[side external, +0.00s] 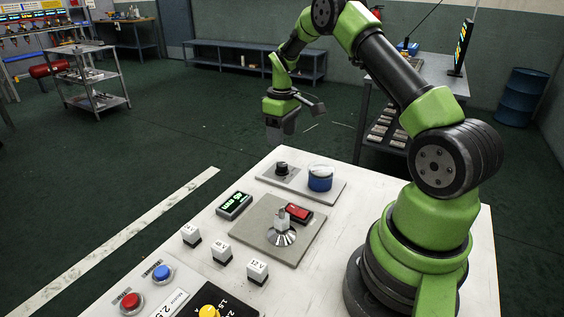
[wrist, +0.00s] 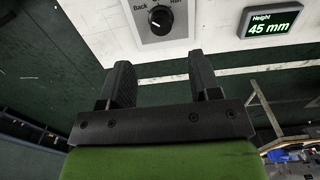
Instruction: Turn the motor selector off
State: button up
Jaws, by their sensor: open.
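The motor selector is a small black rotary knob (side external: 281,168) on a grey plate at the far edge of the white table.
A blue round part (side external: 320,180) shares the knob's plate. A display (wrist: 270,20) reads "Height 45 mm". Nearer are a red rocker switch (side external: 298,213), a metal dial (side external: 281,236), several white labelled blocks and push buttons. Open floor lies beyond the table (side external: 395,184).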

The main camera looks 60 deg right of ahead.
aim_at(282, 164)
notch_tip(282, 164, down, 9)
jog(key=shift+r, duration=0.1)
dwell(0.3)
jog(key=c, duration=0.9)
